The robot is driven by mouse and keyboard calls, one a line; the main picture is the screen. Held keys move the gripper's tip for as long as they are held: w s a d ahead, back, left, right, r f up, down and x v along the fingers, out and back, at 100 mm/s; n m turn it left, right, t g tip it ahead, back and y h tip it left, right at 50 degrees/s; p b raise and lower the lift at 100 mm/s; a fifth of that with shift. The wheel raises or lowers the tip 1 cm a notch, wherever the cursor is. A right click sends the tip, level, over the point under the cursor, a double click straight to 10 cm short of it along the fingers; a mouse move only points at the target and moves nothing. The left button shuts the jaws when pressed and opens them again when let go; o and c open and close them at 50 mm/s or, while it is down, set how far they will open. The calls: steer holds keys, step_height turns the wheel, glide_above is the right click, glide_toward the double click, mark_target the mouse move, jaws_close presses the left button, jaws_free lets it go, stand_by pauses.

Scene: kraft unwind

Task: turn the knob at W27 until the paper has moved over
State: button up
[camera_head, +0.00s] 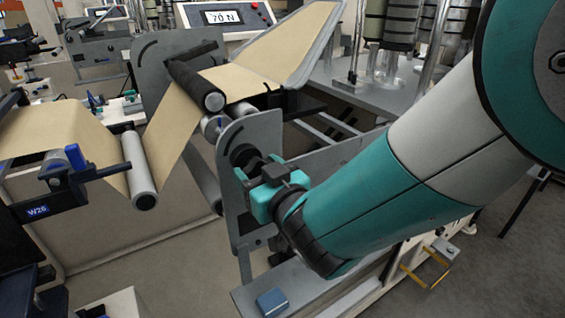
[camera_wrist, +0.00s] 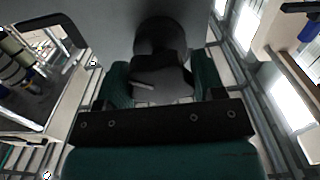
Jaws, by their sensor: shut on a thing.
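A dark round knob (camera_head: 243,154) sits on the outer face of a grey side plate (camera_head: 262,126). My gripper (camera_head: 262,190) is at this plate and is shut on the knob. In the wrist view, the knob (camera_wrist: 160,42) stands between the two teal fingers of my gripper (camera_wrist: 163,80). The tan kraft paper (camera_head: 178,122) runs from the left, under a silver roller (camera_head: 139,170), up to a black roller (camera_head: 195,84) and on to the upper right. No W27 label is readable.
A bracket at the left carries a W26 label (camera_head: 37,210) and a blue knob (camera_head: 75,157). A display (camera_head: 222,17) at the back reads 70 N. A blue block (camera_head: 272,301) lies on the grey ledge below my gripper. Grey floor shows at the lower right.

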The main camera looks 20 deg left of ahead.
steer(key=shift+m+b, duration=1.8)
steer(key=shift+b, duration=0.35)
steer(key=shift+f+m+b, duration=0.15)
steer(key=shift+m+b, duration=0.55)
steer(key=shift+b, duration=0.4)
steer(key=shift+m+b, duration=2.1)
steer(key=shift+b, duration=0.5)
steer(key=o, duration=0.9)
steer(key=b+v, duration=0.4)
steer(key=v, duration=0.3)
